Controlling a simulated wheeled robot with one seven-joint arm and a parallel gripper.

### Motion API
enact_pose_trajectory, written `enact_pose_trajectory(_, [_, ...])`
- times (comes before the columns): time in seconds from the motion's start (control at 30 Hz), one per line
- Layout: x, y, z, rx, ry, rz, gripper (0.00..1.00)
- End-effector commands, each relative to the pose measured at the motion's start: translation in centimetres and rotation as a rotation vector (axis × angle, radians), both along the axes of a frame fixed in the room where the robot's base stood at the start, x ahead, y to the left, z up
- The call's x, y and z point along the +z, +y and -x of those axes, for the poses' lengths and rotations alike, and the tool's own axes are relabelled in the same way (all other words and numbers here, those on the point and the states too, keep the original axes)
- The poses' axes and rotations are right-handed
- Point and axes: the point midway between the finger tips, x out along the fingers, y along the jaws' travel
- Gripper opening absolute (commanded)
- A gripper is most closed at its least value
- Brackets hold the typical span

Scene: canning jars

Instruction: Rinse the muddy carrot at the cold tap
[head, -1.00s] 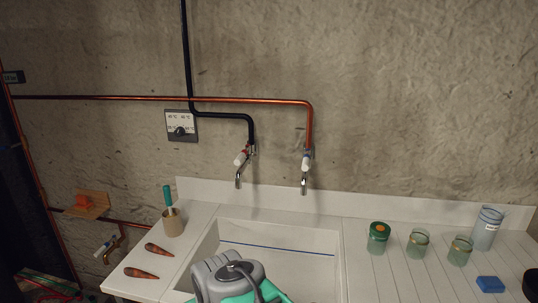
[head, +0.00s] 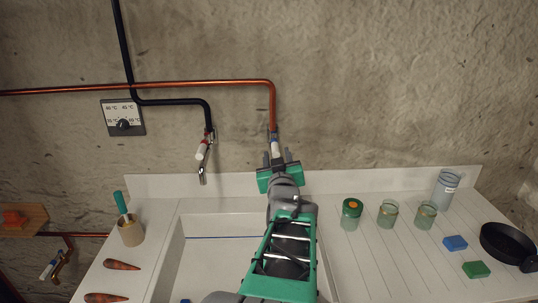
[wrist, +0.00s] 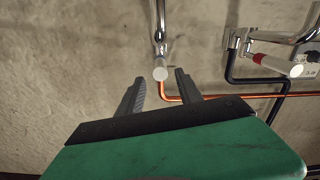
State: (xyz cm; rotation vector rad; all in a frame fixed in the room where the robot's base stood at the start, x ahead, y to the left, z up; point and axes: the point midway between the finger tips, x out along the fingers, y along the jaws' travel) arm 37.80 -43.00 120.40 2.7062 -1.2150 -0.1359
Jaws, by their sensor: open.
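Two orange-brown carrots, one (head: 122,265) behind the other (head: 106,298), lie on the counter left of the white sink (head: 172,255); I cannot tell which is muddier. The tap with a blue mark (head: 274,143) hangs from the copper pipe on the wall. My gripper (head: 279,157) is raised in front of it, open and empty. In the wrist view, the tap's white handle end (wrist: 160,73) shows in the gap between my fingertips (wrist: 160,80); contact cannot be told. My gripper and arm hide this tap's spout and part of the sink in the head view.
A red-marked tap (head: 202,150) on a black pipe is to the left. A holder (head: 131,231) with a green-handled tool stands left of the sink. Several jars, including a green-lidded one (head: 351,215), a blue block (head: 455,243), a green block (head: 476,269) and a black pan (head: 507,244) occupy the right counter.

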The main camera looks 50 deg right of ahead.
Motion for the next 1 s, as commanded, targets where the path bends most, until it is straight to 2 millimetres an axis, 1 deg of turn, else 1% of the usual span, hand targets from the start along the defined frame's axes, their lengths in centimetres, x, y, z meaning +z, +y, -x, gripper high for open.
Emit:
enact_pose_trajectory(0.03, [-0.9, -0.1, 0.1, -0.003, -0.004, 0.004, 0.42])
enact_pose_trajectory(0.17, [-1.0, -0.5, 0.0, -0.006, -0.009, 0.012, 0.42])
enact_pose_trajectory(0.27, [-0.7, -1.2, -0.9, -0.003, -0.008, 0.01, 0.42])
enact_pose_trajectory(0.5, [-0.7, -4.4, -4.0, 0.001, -0.007, 0.008, 0.42])
enact_pose_trajectory(0.63, [-0.7, -5.6, -4.9, -0.003, -0.008, 0.01, 0.42])
enact_pose_trajectory(0.9, [-0.8, -6.1, -5.0, -0.005, -0.009, 0.011, 0.42])
enact_pose_trajectory(0.93, [-0.8, -6.1, -5.0, -0.005, -0.009, 0.011, 0.42])
enact_pose_trajectory(1.0, [-0.8, -6.1, -5.0, -0.005, -0.009, 0.011, 0.36])
